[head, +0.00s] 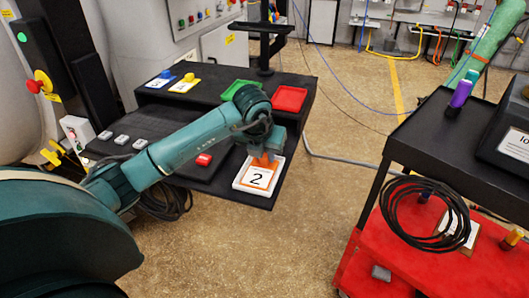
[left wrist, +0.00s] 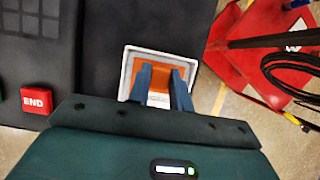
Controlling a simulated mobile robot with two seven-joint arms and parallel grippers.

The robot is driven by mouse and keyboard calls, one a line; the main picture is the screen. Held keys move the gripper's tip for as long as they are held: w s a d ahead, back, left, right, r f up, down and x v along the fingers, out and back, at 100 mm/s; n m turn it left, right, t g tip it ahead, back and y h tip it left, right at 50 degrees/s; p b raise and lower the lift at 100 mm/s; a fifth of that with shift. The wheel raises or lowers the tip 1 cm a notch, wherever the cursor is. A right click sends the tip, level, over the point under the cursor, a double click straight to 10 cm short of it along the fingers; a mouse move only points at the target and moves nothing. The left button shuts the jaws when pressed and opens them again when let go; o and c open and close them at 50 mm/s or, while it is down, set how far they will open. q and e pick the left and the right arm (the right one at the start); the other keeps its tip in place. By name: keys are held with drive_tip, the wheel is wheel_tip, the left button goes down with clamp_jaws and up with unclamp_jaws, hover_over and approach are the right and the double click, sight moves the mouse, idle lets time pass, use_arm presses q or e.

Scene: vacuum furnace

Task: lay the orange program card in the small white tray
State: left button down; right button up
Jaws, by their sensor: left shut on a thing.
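The orange program card (head: 258,178) has a white face marked "2" and an orange border. It lies flat within the rim of the small white tray (head: 240,188) at the table's front right corner; whether it touches the tray floor I cannot tell. My left gripper (head: 266,156) points down and is shut on the card's upright orange grip at its far side. In the left wrist view both fingers (left wrist: 161,82) stand over the card (left wrist: 176,60), inside the outline of the white tray (left wrist: 127,72). My right gripper is not in view.
A red tray (head: 290,98) and a green tray (head: 243,88) stand farther back, with blue-knobbed (head: 160,80) and yellow-knobbed (head: 186,84) cards to their left. A red END button (left wrist: 37,99) is left of the white tray. A red cart (head: 385,240) stands across open floor.

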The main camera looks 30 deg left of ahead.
use_arm(q)
drive_tip(key=c, duration=1.3)
unclamp_jaws()
drive_tip(key=shift+o, duration=0.2)
